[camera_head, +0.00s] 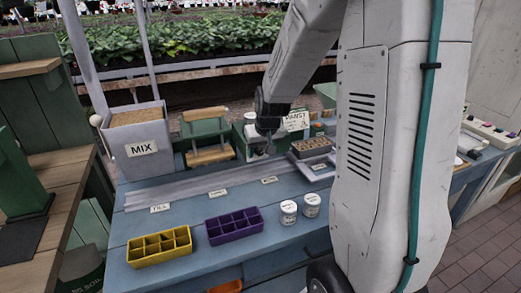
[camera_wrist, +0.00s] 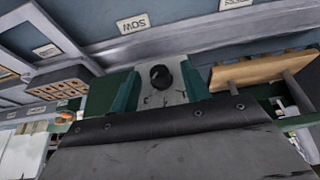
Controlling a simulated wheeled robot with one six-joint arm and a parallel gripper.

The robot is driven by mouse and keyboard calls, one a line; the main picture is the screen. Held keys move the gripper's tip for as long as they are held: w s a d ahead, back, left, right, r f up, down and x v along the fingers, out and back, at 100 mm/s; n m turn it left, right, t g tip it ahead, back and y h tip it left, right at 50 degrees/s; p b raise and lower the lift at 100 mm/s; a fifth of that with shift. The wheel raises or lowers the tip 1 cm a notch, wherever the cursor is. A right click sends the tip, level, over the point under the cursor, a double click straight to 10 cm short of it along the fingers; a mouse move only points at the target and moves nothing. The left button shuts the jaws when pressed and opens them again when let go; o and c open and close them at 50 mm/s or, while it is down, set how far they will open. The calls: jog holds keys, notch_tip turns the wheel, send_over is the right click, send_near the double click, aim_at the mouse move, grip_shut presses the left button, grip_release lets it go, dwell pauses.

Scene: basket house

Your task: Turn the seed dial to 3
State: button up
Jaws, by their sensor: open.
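The seed dial (camera_wrist: 160,77), a round black knob, sits on a pale grey panel (camera_wrist: 160,97) with small dark marks, in the upper middle of the wrist view. Its setting is too small to read. Dark green pieces flank the panel on both sides. In the head view my gripper (camera_head: 268,147) points down in front of a green box with a pale front (camera_head: 249,120); the dial itself cannot be made out there. My gripper is open and apart from the dial. A dark grey bolted part fills the bottom of the wrist view and hides what lies below the panel.
The blue bench (camera_head: 185,222) carries a yellow tray (camera_head: 160,247), a purple tray (camera_head: 234,226) and two white jars (camera_head: 289,212). A MIX bin (camera_head: 140,150) stands left, a wooden rack (camera_head: 207,140) beside the box, and a brown cell tray (camera_head: 311,146) to its right.

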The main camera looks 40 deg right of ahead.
jog(key=c, duration=1)
jog(key=shift+s+d+f+y, duration=0.1)
jog(key=shift+d+y, duration=0.05)
jog(key=shift+y, duration=0.55)
jog(key=o, duration=1)
